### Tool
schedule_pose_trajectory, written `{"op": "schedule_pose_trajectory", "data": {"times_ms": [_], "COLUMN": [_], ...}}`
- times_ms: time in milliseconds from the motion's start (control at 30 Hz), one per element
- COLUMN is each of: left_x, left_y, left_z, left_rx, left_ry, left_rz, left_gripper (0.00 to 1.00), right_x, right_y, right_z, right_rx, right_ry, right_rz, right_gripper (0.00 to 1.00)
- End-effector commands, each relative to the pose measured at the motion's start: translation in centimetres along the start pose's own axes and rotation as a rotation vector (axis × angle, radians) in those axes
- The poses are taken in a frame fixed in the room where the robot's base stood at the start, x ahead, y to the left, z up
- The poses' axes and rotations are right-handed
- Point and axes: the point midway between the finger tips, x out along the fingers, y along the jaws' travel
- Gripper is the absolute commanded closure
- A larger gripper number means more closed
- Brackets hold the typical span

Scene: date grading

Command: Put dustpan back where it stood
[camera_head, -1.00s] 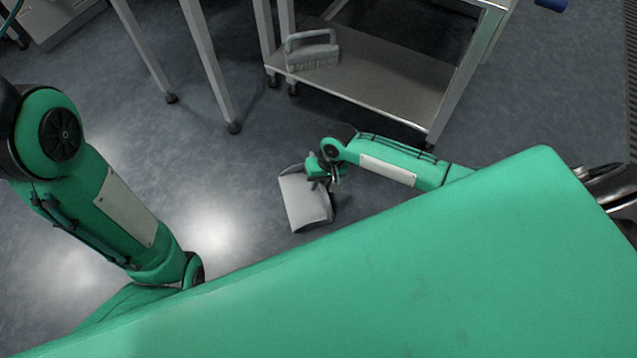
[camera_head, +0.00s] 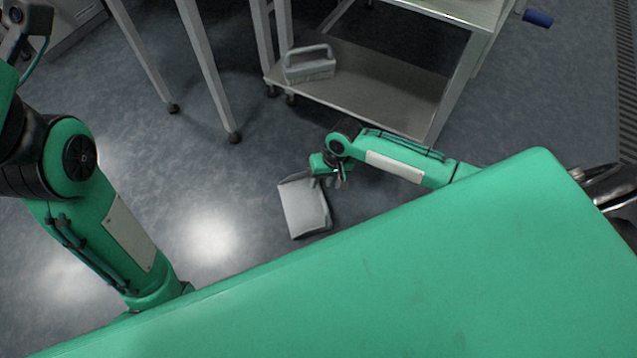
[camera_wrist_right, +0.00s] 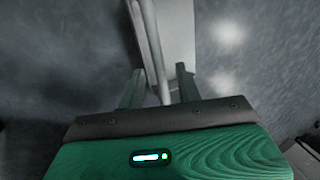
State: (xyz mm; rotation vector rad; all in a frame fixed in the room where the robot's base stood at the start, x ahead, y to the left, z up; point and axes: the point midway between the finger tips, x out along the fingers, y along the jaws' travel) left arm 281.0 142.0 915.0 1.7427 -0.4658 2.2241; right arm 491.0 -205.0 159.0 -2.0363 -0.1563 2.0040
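The grey dustpan (camera_head: 303,208) is on the floor in front of the trolley, in the middle of the head view. My right gripper (camera_head: 336,180) is at its upper right edge, by the handle. In the right wrist view the dustpan's pale pan (camera_wrist_right: 174,35) is at the top, and its thin handle (camera_wrist_right: 151,50) runs down between the two fingers of my right gripper (camera_wrist_right: 159,85). The fingers stand apart, with a gap between the handle and the right finger. My left arm shows at the left of the head view, but its gripper fingers do not.
The floor (camera_head: 190,185) left of the dustpan is clear.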

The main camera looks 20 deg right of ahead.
Motion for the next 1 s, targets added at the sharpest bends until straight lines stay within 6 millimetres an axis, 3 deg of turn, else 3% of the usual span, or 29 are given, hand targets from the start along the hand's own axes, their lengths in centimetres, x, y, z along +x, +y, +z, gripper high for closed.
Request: {"op": "schedule_pose_trajectory", "data": {"times_ms": [33, 100, 300, 733, 767, 867, 967, 1000], "left_x": [0.4, 0.2, -0.5, -0.9, -0.9, -0.9, -0.9, -0.9], "left_y": [0.0, 0.1, 0.4, 0.5, 0.5, 0.5, 0.5, 0.5], "left_z": [0.3, 0.5, 0.7, 0.6, 0.6, 0.6, 0.6, 0.6], "left_rx": [0.002, 0.003, 0.003, 0.002, 0.002, 0.002, 0.002, 0.002], "left_ry": [-0.013, -0.023, -0.047, -0.054, -0.054, -0.053, -0.053, -0.052], "left_rz": [0.004, 0.01, 0.019, 0.024, 0.024, 0.024, 0.024, 0.024], "left_gripper": [0.67, 0.67, 0.67, 0.67, 0.67, 0.67, 0.67, 0.67], "right_x": [-1.6, -2.8, -5.2, -6.0, -6.2, -7.6, -11.2, -13.5], "right_y": [-0.2, -0.2, -0.1, -0.7, -1.3, -5.6, -12.8, -16.0], "right_z": [0.0, 0.0, 0.0, -0.2, -0.5, -2.2, -4.7, -5.6], "right_rx": [-0.001, 0.0, 0.0, -0.011, -0.022, -0.099, -0.227, -0.284], "right_ry": [0.0, 0.0, -0.001, 0.014, 0.03, 0.149, 0.366, 0.475], "right_rz": [0.0, -0.001, -0.001, -0.014, -0.027, -0.118, -0.269, -0.339], "right_gripper": [0.65, 0.65, 0.65, 0.65, 0.65, 0.65, 0.65, 0.65]}}
